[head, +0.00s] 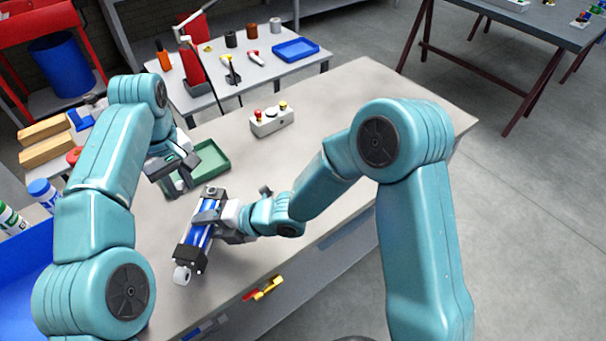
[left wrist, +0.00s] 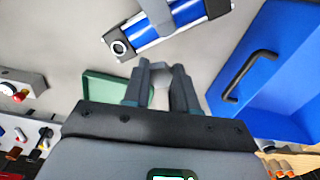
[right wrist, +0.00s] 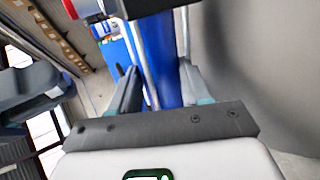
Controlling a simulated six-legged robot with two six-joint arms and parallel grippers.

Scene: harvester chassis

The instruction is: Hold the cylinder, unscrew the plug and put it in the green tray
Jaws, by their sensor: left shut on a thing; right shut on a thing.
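The blue cylinder (head: 200,236) with dark end blocks is at the table's front left, slanting in the head view. My right gripper (head: 212,224) is shut around its middle; the blue barrel (right wrist: 158,60) also shows between the fingers in the right wrist view. My left gripper (head: 183,184) is apart from the cylinder, over the near left part of the green tray (head: 214,162). In the left wrist view its fingers are shut on a small grey plug (left wrist: 160,97). A round port shows on the cylinder's end block (left wrist: 119,47). The tray (left wrist: 101,87) is partly hidden by my gripper.
A grey button box (head: 271,121) stands behind the tray on the table. A blue bin (head: 22,270) is at the left, beside bottles (head: 43,191). A side table at the back holds tools and a blue tray (head: 295,50). The table's right part is clear.

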